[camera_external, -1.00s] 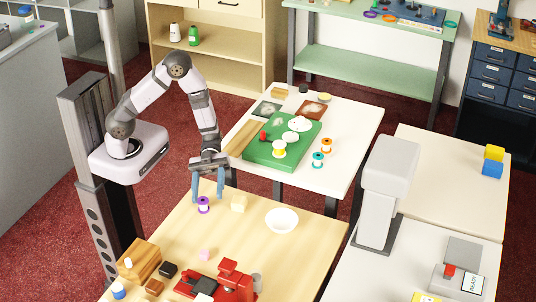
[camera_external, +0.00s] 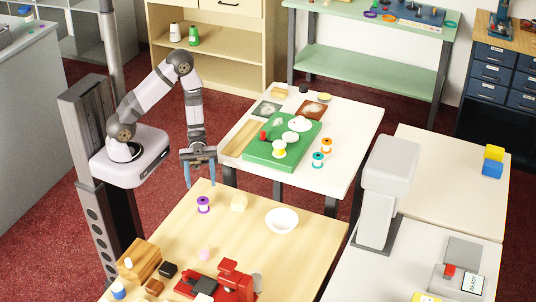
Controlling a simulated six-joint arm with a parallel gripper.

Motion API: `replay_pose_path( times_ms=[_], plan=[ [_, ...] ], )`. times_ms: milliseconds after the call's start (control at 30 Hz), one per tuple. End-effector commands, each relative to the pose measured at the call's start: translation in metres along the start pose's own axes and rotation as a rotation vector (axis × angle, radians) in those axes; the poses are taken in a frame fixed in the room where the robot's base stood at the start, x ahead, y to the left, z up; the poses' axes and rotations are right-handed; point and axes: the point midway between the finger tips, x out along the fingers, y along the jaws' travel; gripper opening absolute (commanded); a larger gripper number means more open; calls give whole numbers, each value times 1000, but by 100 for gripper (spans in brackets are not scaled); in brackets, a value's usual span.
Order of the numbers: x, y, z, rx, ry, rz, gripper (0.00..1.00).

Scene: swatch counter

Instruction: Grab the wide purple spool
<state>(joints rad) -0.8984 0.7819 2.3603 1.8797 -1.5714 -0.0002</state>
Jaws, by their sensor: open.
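The purple spool (camera_external: 203,204) stands upright on the light wooden table, near its far left edge. It has white flanges and a purple middle. My gripper (camera_external: 200,184) points down above and a little behind the spool, with its blue fingers spread apart and nothing between them. The fingers are apart from the spool. No other purple spool shows on this table.
A cream block (camera_external: 239,202) stands just right of the spool, and a white bowl (camera_external: 282,220) is farther right. A wooden block (camera_external: 140,258), a pink piece (camera_external: 204,255) and a red device (camera_external: 228,281) are nearer the front. The table's middle is clear.

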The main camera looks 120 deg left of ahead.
Motion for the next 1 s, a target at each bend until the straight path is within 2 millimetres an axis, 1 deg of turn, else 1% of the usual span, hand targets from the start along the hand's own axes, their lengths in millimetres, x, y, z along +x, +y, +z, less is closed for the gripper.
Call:
replay_pose_path(
  times_ms=[167, 267, 367, 600, 667, 800, 1000],
  plan=[
    [0, 0, 2, 1, -1, 0, 53],
    [0, 0, 7, -1, -1, 0, 53],
    [0, 0, 17, -3, -1, 0, 53],
    [0, 0, 49, -4, 1, 0, 53],
    [9, 1, 46, -1, 1, 6, 53],
    [24, 1, 46, -1, 0, 4, 53],
    [30, 0, 48, 1, -1, 1, 53]
  ],
)
